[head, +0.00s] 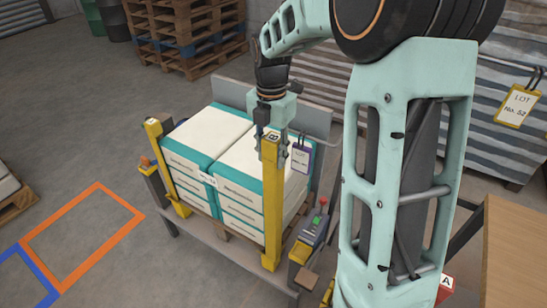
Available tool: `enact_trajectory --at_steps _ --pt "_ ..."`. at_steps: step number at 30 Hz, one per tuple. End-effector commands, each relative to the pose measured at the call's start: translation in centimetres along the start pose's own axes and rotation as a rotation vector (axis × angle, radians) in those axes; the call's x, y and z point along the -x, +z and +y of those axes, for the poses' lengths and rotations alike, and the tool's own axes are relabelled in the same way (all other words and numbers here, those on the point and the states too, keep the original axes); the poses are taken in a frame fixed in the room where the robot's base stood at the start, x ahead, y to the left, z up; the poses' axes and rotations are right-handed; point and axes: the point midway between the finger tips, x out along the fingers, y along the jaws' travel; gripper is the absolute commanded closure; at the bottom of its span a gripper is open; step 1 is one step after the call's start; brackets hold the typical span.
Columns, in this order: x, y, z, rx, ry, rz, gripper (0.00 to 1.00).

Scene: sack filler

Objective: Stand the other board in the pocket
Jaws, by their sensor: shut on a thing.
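My gripper (277,133) is shut on the upper end of a tall yellow board (271,205) marked B. The board stands upright at the near right corner of the stack of white and teal sacks (212,160). Its lower end is at the front edge of the bench, and I cannot tell whether it sits in a pocket there. Another yellow board (158,152) stands upright at the left corner of the stack. Its lower end meets a yellow piece on the bench. The fingertips are partly hidden behind the held board.
A purple-edged lot tag (301,158) hangs close right of the gripper. A control box (316,229) with red and green buttons stands right of the held board. A metal back plate (305,115) rises behind the stack. A wooden table (515,250) is at right.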

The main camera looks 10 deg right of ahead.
Motion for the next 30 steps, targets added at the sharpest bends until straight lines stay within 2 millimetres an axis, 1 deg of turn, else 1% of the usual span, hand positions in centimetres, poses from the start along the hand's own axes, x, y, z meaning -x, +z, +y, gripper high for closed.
enact_trajectory --at_steps 12,30 --pt "0.1 0.1 0.1 0.000 0.001 -0.001 1.00" --pt "-0.5 3.0 3.0 0.001 0.001 0.000 1.00"
